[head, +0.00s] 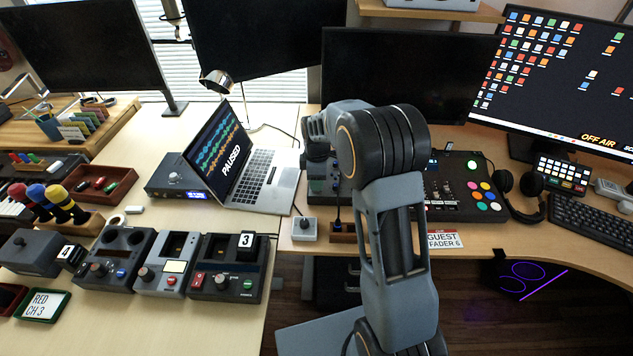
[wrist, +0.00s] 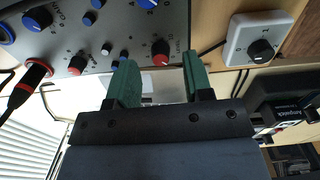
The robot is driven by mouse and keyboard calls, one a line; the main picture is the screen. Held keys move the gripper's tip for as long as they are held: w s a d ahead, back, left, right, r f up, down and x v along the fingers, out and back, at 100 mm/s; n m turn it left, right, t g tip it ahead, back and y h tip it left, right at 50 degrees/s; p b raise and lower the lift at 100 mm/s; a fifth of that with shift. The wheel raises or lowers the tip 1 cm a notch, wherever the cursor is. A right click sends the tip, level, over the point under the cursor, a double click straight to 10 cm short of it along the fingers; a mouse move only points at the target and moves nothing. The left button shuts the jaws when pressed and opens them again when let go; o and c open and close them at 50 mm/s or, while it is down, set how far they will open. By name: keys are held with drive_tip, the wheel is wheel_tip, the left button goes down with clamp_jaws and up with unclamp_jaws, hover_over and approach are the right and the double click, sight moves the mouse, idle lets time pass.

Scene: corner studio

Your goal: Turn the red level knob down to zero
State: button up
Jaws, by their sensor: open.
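A grey panel (wrist: 120,22) with blue, red and grey knobs fills the upper left of the wrist view. A red-capped knob (wrist: 161,48) sits near its right edge, with small lettering beside it that I cannot read surely. My gripper (wrist: 161,60) is open, its green fingers apart. In the picture the red-capped knob lies between the fingertips; I cannot tell how near they are in depth. Another red knob (wrist: 76,65) is further left on the panel. In the head view the panel (head: 317,186) is largely hidden behind my arm, and the knob is not discernible.
A black cable with a red-ringed plug (wrist: 36,70) enters the panel's left side. A white box with a black dial (wrist: 262,50) stands right of the panel. In the head view, a laptop (head: 262,175) is left of my arm and a mixer (head: 455,190) right.

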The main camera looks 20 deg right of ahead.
wheel_tip(320, 180, up, 12)
drive_tip(key=shift+p, duration=0.35)
idle(0.5)
